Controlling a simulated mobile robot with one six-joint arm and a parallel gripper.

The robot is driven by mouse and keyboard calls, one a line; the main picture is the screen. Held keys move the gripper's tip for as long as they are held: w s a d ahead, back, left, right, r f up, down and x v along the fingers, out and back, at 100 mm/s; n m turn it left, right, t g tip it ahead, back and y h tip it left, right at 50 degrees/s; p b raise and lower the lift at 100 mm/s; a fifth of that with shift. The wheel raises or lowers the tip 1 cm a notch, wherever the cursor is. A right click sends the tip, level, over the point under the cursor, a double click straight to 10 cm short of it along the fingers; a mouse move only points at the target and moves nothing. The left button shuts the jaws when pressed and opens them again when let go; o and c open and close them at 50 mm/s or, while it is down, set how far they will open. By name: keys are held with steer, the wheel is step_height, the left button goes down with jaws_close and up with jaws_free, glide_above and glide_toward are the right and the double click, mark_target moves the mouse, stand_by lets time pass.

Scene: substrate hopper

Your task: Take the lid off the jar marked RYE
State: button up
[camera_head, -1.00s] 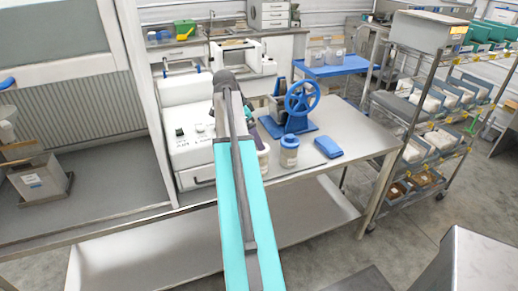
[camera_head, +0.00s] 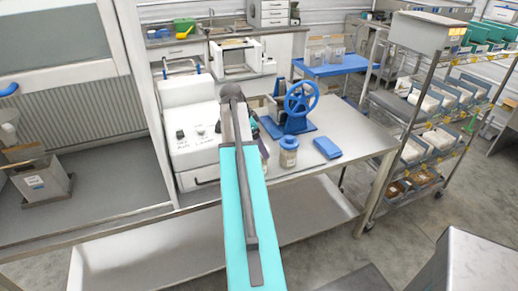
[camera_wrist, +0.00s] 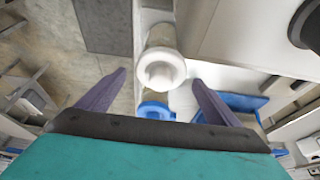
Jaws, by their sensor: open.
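One jar with a blue lid (camera_head: 289,142) stands upright near the front edge of the bench, and its pale label is too small to read. In the wrist view a jar with a white lid (camera_wrist: 161,72) lies in line between my two purple fingertips, and the blue lid (camera_wrist: 154,110) shows just below it. I cannot read RYE on either jar. My gripper (camera_wrist: 160,78) is open and empty, with a finger on each side of the white lid; contact is not visible. In the head view my arm hides most of my gripper and the white-lidded jar.
A blue hand-wheel device (camera_head: 300,105) stands behind the jars. A blue block (camera_head: 327,147) lies to their right, with clear bench (camera_head: 358,140) beyond. A white machine with knobs (camera_head: 190,125) stands left. A wire shelf rack (camera_head: 425,125) is at the right.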

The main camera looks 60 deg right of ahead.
steer(key=shift+s+d+f, duration=0.15)
steer(key=shift+f, duration=0.35)
steer(key=c, duration=1.1)
